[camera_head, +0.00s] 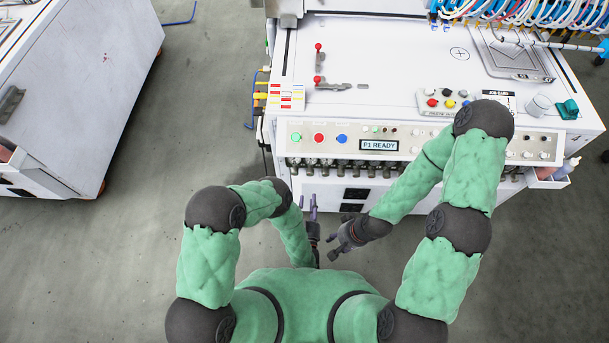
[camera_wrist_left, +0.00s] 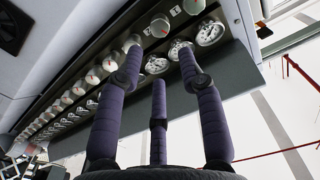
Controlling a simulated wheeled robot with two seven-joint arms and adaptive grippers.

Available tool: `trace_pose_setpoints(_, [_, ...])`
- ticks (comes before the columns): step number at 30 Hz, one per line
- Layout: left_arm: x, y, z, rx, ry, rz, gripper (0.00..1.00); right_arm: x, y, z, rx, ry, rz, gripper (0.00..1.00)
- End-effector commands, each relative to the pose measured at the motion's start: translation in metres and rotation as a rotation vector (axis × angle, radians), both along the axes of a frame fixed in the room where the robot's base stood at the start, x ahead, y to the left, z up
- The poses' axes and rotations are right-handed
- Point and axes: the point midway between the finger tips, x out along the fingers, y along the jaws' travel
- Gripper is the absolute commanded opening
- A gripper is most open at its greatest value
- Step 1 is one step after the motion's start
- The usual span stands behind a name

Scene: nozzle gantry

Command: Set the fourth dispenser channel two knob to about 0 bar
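In the head view, a row of small knobs and gauges (camera_head: 365,168) runs under the front edge of the white machine. My left gripper (camera_head: 313,201) is in front of this row with its purple fingers towards it. In the left wrist view, the left gripper (camera_wrist_left: 160,62) has its fingers spread. A round knob (camera_wrist_left: 160,26) with a pale face shows beyond the gap between them. Another knob (camera_wrist_left: 132,42) is partly hidden by the left fingertip. I cannot read labels or needle values. My right gripper (camera_head: 338,246) is apart from the machine, fingers spread, empty.
A control panel (camera_head: 315,138) with coloured buttons and a "P1 READY" display (camera_head: 379,145) is above the row. Black sockets (camera_head: 355,194) are below it. Another white cabinet (camera_head: 75,90) stands at the left.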

Motion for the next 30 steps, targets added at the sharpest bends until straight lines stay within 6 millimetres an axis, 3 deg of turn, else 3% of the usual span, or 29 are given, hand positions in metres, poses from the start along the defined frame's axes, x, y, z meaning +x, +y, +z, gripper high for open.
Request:
trace_pose_setpoints(18, [0.091,0.001,-0.002,-0.003,0.001,0.0,0.38,0.0,0.0,-0.027,0.0,0.0,0.0,0.4])
trace_pose_setpoints(30, [0.103,0.0,0.0,-0.002,0.003,-0.001,0.38,0.0,0.0,-0.029,0.0,0.0,0.0,0.4])
